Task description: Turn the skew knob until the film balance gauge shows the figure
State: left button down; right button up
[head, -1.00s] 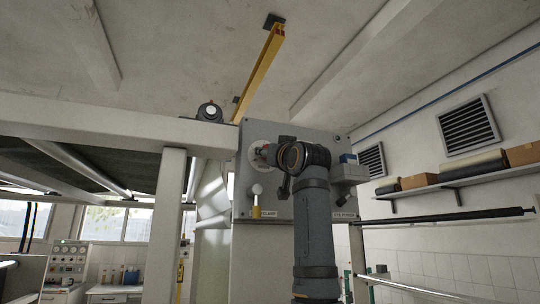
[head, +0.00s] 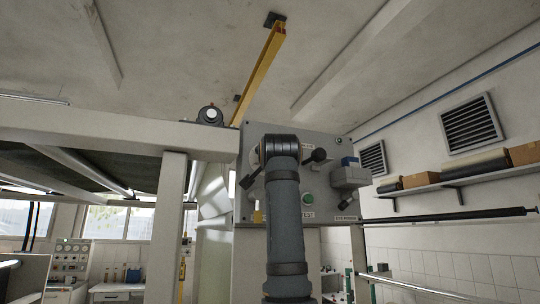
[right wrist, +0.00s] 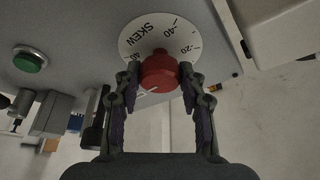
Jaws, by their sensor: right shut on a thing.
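The red skew knob (right wrist: 158,72) stands in front of a white round dial marked SKEW (right wrist: 146,35) in the right wrist view. The figures -40, -20 and a partly covered 40 show on the dial. A pale mark is on the knob's lower side. My right gripper (right wrist: 159,76) is shut on the knob, one finger on each side. In the head view my right arm hides the knob and gripper. A small round device with a pale face (head: 210,115) sits on the beam top; I cannot read it or tell whether it is the gauge. My left gripper is not in view.
The grey control panel (head: 324,142) carries a green button (head: 308,198), also in the right wrist view (right wrist: 30,62), and a grey-blue unit (head: 350,174) at its right. A white beam (head: 110,120) runs left.

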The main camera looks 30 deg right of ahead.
jog(key=shift+w+f+m+g, duration=0.1)
jog(key=shift+f+m+g, duration=0.05)
jog(key=shift+m+g, duration=0.15)
jog(key=o, duration=1.2)
jog(key=shift+c, duration=0.2)
jog(key=v, duration=1.2)
